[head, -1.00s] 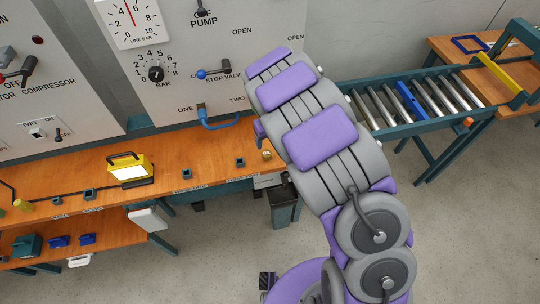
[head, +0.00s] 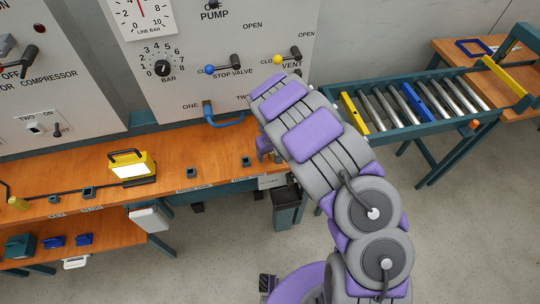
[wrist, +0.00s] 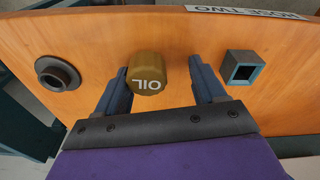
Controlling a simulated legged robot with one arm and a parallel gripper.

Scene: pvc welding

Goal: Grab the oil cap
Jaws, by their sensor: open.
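The oil cap (wrist: 148,74) is a short brass-brown cylinder with white "OIL" lettering that reads upside down in the wrist view. It stands on the orange wooden bench top (wrist: 210,28). My gripper (wrist: 158,68) is open, with one dark blue finger on each side of the cap. The cap is close to the left finger, and a wider gap shows on the right. I cannot tell whether the left finger touches it. In the head view my gripper (head: 266,150) is over the bench's right end, partly hidden by my arm. The cap is hidden there.
A square dark socket (wrist: 243,67) stands right of the cap, and a round dark fitting (wrist: 57,74) stands left near the bench edge. A yellow work lamp (head: 131,166) is farther left. The control panel (head: 190,100) rises behind; a roller conveyor (head: 425,105) stands right.

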